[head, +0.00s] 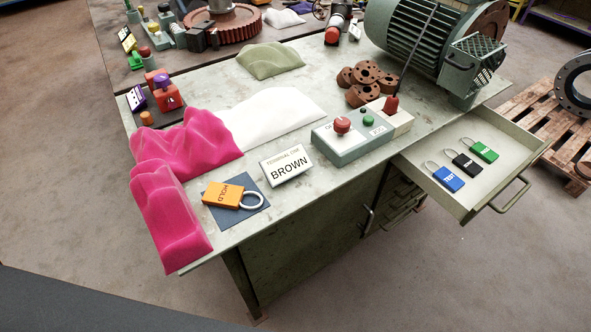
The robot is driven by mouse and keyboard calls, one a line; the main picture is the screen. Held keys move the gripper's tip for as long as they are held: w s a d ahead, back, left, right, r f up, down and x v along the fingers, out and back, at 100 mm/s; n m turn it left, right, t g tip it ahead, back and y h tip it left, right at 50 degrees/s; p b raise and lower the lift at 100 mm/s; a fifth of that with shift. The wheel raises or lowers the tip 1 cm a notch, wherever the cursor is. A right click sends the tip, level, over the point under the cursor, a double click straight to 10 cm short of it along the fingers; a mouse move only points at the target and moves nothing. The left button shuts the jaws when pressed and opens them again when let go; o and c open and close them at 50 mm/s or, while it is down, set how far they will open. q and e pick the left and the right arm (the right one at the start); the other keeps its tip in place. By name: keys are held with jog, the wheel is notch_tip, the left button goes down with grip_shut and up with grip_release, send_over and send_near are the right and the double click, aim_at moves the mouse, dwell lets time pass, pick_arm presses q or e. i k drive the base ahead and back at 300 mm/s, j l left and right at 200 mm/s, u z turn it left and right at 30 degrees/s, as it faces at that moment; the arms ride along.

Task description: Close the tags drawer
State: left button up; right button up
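The tags drawer (509,177) is pulled out from the right end of the green workbench, below its top. It holds a blue tag (448,179), a black tag (464,164) and a green tag (484,151), each shaped like a padlock with a grey shackle. The drawer's bar handle (511,196) is on its front face, toward the lower right. Neither of my grippers shows in the head view, and nothing touches the drawer.
A pallet (545,107) stands at right. The floor in front of the drawer is clear.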

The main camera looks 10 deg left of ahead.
aim_at(517, 149)
jog(key=l+z, duration=0.2)
jog(key=z, duration=0.15)
jog(key=i+l+z, duration=0.1)
jog(key=z, duration=0.25)
jog(key=i+l+z, duration=0.1)
jog(key=z, duration=0.25)
jog(key=i+j, duration=0.45)
jog(key=i, duration=0.15)
